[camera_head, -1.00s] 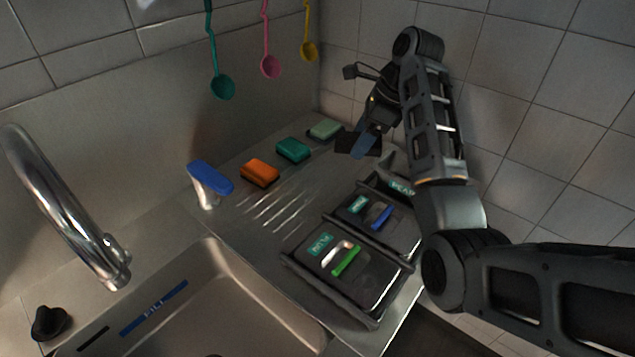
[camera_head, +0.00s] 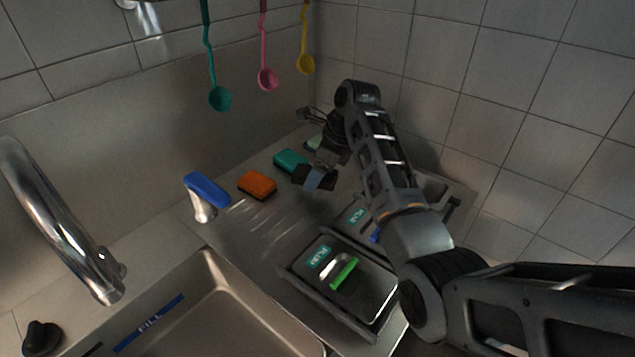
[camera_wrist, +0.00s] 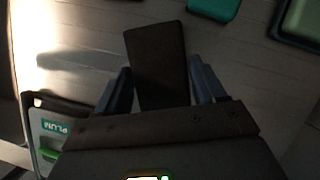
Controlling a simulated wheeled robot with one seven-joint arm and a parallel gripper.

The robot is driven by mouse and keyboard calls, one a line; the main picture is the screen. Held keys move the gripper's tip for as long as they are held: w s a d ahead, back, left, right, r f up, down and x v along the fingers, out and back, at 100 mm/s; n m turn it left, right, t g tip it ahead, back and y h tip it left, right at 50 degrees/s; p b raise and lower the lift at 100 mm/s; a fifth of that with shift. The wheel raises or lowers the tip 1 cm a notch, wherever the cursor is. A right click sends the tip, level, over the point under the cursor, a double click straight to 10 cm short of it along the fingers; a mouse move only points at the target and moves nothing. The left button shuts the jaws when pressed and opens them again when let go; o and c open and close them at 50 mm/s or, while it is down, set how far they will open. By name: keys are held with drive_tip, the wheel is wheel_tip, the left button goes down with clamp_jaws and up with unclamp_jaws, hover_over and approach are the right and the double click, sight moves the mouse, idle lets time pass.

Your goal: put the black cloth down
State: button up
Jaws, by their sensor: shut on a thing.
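The black cloth (camera_wrist: 158,60) is a dark flat rectangle between my gripper's blue fingers (camera_wrist: 161,84) in the wrist view. My gripper (camera_head: 314,180) is shut on it. In the head view the cloth (camera_head: 328,182) shows as dark patches beside the blue finger, over the ribbed drainboard (camera_head: 275,228), right of the teal sponge. Most of the cloth sticks out past the fingertips in the wrist view. I cannot tell whether it touches the drainboard.
An orange sponge (camera_head: 257,186), a teal sponge (camera_head: 290,160) and a pale green sponge (camera_head: 312,143) line the back. A tray labelled PLUM (camera_head: 362,318) with a green-handled tool (camera_head: 344,272) stands in front. The sink (camera_head: 225,300) and blue-topped dispenser (camera_head: 207,188) are left. Drainboard between is clear.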

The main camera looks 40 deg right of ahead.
sight(317, 196)
drive_tip(key=shift+f, duration=1.9)
drive_tip(key=shift+f, duration=0.3)
drive_tip(key=shift+s+f, duration=0.1)
drive_tip(key=shift+f, duration=0.05)
drive_tip(key=o, duration=0.6)
drive_tip(key=shift+f, duration=0.1)
drive_tip(key=o, duration=0.4)
drive_tip(key=shift+s+a+f, duration=0.1)
drive_tip(key=shift+f, duration=0.15)
drive_tip(key=v, duration=0.8)
drive_tip(key=w+v, duration=0.1)
drive_tip(key=v, duration=0.3)
drive_tip(key=shift+r+b, duration=0.2)
drive_tip(key=shift+b, duration=0.2)
drive_tip(key=shift+s+r, duration=0.3)
drive_tip(key=shift+r, duration=0.3)
